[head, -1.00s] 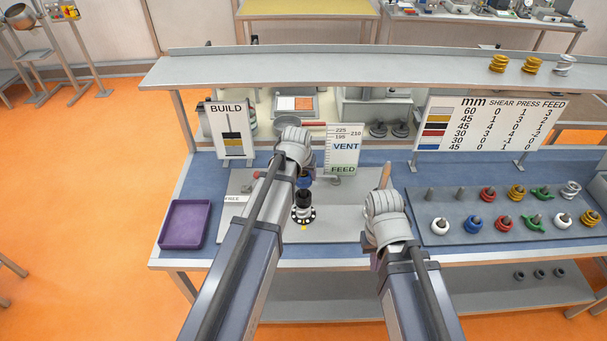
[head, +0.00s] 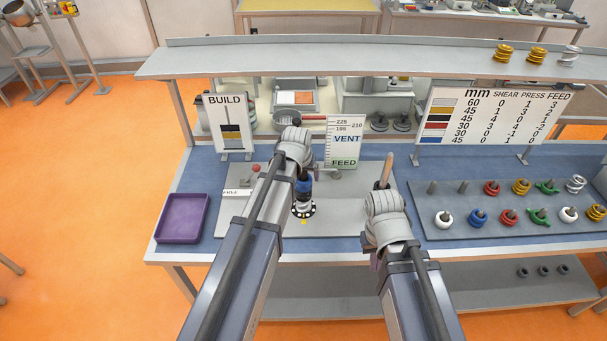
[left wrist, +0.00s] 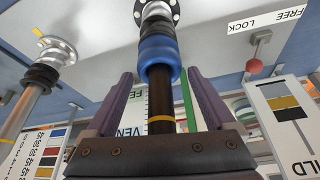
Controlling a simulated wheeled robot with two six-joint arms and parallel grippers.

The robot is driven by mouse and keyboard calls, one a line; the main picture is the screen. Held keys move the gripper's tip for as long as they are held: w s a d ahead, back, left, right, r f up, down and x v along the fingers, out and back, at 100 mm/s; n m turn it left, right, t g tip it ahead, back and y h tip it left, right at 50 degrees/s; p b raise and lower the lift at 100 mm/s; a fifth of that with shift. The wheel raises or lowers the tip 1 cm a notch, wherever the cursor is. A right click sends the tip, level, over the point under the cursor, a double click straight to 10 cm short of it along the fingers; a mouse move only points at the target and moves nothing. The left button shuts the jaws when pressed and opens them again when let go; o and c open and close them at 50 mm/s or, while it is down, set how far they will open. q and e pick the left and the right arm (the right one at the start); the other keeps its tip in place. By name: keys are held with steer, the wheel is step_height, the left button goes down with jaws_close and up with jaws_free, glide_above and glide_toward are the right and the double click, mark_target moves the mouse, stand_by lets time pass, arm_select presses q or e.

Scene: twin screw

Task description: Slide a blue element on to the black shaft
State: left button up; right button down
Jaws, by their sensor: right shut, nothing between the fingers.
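The black shaft (left wrist: 160,140), with a yellow ring mark, stands on a round flanged base (head: 303,209). A blue element (left wrist: 158,55) is around the shaft, against a black element (left wrist: 158,27) nearer the base. The blue element also shows in the head view (head: 305,186), beside my left forearm. My left gripper (left wrist: 159,75) has its purple fingers spread on either side of the shaft, with gaps to the blue element. My left arm hides these fingers in the head view. My right gripper (head: 374,260) is shut and empty near the bench's front edge, mostly hidden by its wrist.
A second shaft (left wrist: 38,92) with a silver flange and dark element stands nearby. A red-knobbed lever (left wrist: 254,66) is by the FREE/LOCK label. A wooden handle (head: 387,170) rises behind my right wrist. A purple tray (head: 160,238) is at left; a peg board (head: 455,237) holds coloured elements at right.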

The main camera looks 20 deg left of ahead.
arm_select(q)
steer(key=shift+o, duration=0.6)
steer(key=shift+r, duration=0.1)
steer(key=p+v, duration=0.7)
steer(key=shift+r, duration=0.3)
